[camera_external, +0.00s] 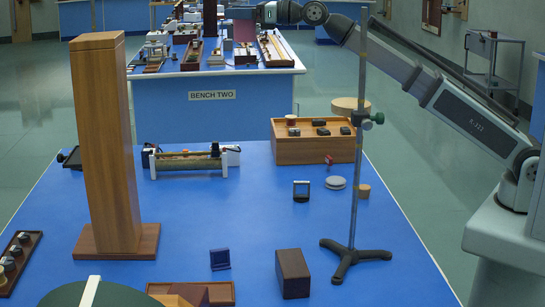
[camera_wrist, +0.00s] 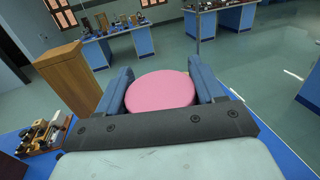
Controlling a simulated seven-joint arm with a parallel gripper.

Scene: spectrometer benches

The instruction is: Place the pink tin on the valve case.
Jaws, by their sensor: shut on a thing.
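The pink tin (camera_wrist: 160,92) is round with a flat pink top. In the wrist view it sits between the two blue fingers of my gripper (camera_wrist: 160,84), which is shut on it. A wooden case (camera_external: 312,153) with several small dark pieces on top stands at the near bench's back right. It may be the valve case, but I cannot tell for sure. My gripper is above and left of it in the picture.
A tall wooden column (camera_external: 105,145) stands at left. A thin metal stand (camera_external: 355,180) rises right of the case.

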